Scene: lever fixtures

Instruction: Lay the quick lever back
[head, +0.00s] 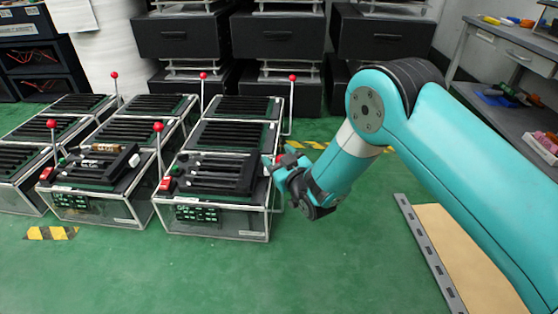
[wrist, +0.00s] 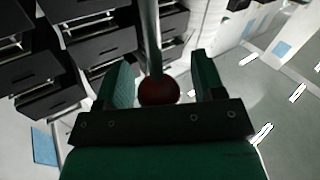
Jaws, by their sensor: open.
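My gripper (head: 284,172) is at the right side of the front-right fixture (head: 213,215), near its top. In the wrist view my gripper (wrist: 163,75) is open, with one finger on each side of a lever's red ball knob (wrist: 158,92). Gaps show on both sides of the knob. The lever's grey rod (wrist: 153,40) runs up the picture from it. In the head view a small red patch shows at the gripper, and the rod there is mostly hidden. No label shows which lever is the quick one.
Other red-knobbed levers stand upright at the front-middle fixture (head: 158,127), front-left fixture (head: 51,124) and back-right fixture (head: 292,78). Black drawer units (head: 277,37) stand behind. A grey bench (head: 515,50) is at right. The green floor (head: 330,260) in front is clear.

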